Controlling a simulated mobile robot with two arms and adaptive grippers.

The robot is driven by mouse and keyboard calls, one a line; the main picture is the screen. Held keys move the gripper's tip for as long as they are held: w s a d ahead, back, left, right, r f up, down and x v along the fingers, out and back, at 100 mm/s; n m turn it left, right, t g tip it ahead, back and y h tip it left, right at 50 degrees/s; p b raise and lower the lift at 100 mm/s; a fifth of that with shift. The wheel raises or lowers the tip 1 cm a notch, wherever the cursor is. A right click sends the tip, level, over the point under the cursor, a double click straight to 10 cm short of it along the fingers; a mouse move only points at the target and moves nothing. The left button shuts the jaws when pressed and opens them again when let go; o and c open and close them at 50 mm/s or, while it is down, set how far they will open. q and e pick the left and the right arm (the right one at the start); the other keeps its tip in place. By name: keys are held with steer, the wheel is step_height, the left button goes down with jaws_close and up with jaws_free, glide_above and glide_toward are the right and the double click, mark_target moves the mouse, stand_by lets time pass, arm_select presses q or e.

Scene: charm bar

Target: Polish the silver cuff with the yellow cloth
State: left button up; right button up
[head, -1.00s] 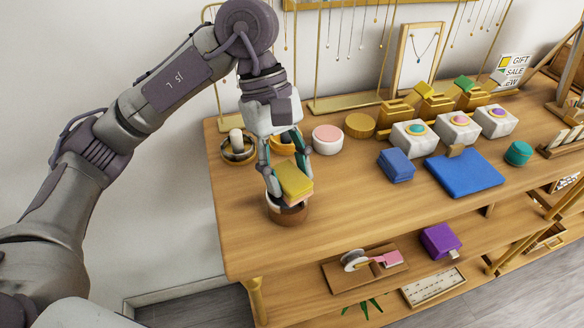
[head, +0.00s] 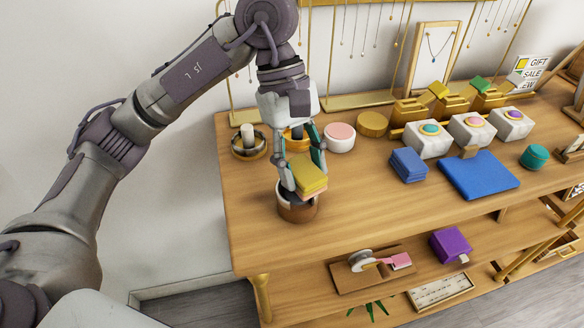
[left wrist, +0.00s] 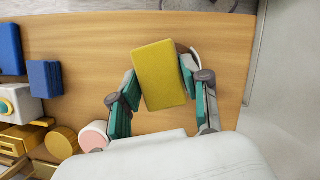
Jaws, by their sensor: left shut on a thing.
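The yellow cloth (head: 309,174) is a folded block with a pinkish layer under it. My left gripper (head: 304,172) is shut on it, with one finger on each side. In the left wrist view the yellow cloth (left wrist: 160,75) sits between the teal finger pads. Beneath it in the head view is a round brown holder (head: 297,213) with a pale inside, at the table's left front; the cloth hides part of it. I cannot tell whether they touch. I cannot make out a silver cuff for certain. My right gripper is not in view.
Behind my left gripper are a dish with a cylinder (head: 249,147), a pink-topped round box (head: 340,139) and a gold round box (head: 373,124). A blue cloth stack (head: 408,165) and blue mat (head: 490,178) lie to the right. The wooden tabletop (head: 370,205) is clear in front.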

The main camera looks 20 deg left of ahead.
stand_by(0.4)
arm_select(q)
steer(key=shift+s+a+f+b, duration=0.1)
steer(key=shift+s+a+b, duration=0.25)
steer(key=shift+s, duration=0.1)
steer(key=shift+s+a, duration=0.45)
steer(key=shift+s, duration=0.2)
steer(key=shift+w+d, duration=0.1)
steer(key=shift+w+d+b, duration=0.3)
steer(key=shift+w+d, duration=0.05)
steer(key=shift+w, duration=0.15)
steer(key=shift+r+p, duration=1.65)
steer(key=shift+r, duration=1.45)
